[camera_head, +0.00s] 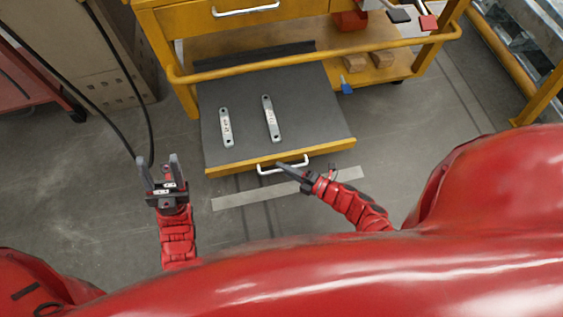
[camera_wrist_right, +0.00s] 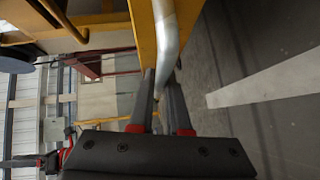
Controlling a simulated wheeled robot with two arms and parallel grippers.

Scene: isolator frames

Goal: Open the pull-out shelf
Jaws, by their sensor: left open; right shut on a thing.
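The pull-out shelf (camera_head: 310,103) is a dark grey flat surface with a yellow front edge. It extends out of the yellow cart toward me. A white bar handle (camera_head: 270,170) sits on its front edge. My right gripper (camera_head: 282,167) is at the right part of this handle. In the right wrist view, the handle (camera_wrist_right: 167,40) runs between the two fingers of my right gripper (camera_wrist_right: 160,85), which is shut on it. My left gripper (camera_head: 160,160) is open and empty, above the floor left of the shelf's front corner.
Two grey metal bars (camera_head: 270,118) (camera_head: 226,127) lie on the shelf. The yellow cart (camera_head: 180,30) has a closed drawer with a white handle (camera_head: 245,10) above. Wooden blocks (camera_head: 382,60) lie on its lower deck. The floor in front of the shelf is clear.

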